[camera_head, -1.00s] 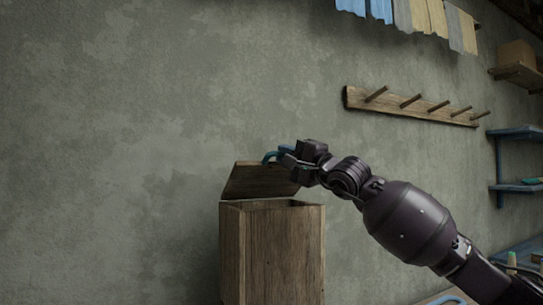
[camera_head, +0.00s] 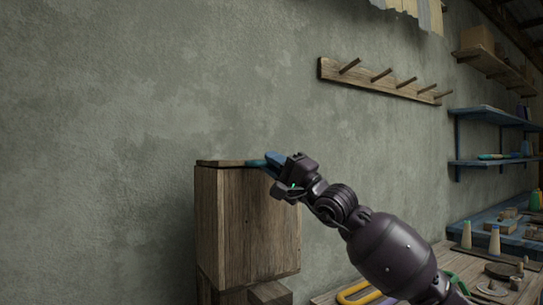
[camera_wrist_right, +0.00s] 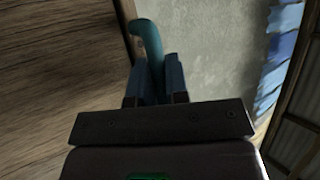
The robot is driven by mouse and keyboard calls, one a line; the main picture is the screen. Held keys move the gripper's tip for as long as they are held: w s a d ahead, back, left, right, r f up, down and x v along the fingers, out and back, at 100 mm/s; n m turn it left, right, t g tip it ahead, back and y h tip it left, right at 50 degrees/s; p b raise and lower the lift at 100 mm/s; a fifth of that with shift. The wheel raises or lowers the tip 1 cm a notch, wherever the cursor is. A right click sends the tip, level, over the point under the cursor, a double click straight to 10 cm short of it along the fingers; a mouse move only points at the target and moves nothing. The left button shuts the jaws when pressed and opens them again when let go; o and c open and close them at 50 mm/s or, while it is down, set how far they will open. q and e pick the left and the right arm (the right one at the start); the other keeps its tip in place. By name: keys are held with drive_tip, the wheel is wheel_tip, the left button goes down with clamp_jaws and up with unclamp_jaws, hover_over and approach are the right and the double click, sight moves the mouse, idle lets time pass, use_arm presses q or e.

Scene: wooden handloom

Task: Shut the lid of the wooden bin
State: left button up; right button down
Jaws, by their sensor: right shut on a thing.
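The wooden bin (camera_head: 247,225) stands against the wall, left of centre in the head view. Its lid (camera_head: 222,163) now lies flat, or nearly flat, along the bin's top; a small gap cannot be ruled out. A blue handle (camera_head: 258,163) is at the lid's right part. My right gripper (camera_head: 277,163) is at the lid's edge, shut on this handle. In the right wrist view the fingers (camera_wrist_right: 156,85) close around the curved blue handle (camera_wrist_right: 149,42), with a wooden surface of the bin to the left. My left gripper is not in view.
A peg rail (camera_head: 380,80) hangs on the wall to the right. Blue shelves (camera_head: 490,162) and a workbench (camera_head: 440,262) with small items stand at the right. The wall left of the bin is clear.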

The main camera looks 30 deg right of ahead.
drive_tip(key=shift+f, duration=0.35)
drive_tip(key=c, duration=1.4)
unclamp_jaws()
drive_tip(key=v, duration=1)
drive_tip(key=shift+s+p, duration=0.3)
drive_tip(key=shift+d+f, duration=0.15)
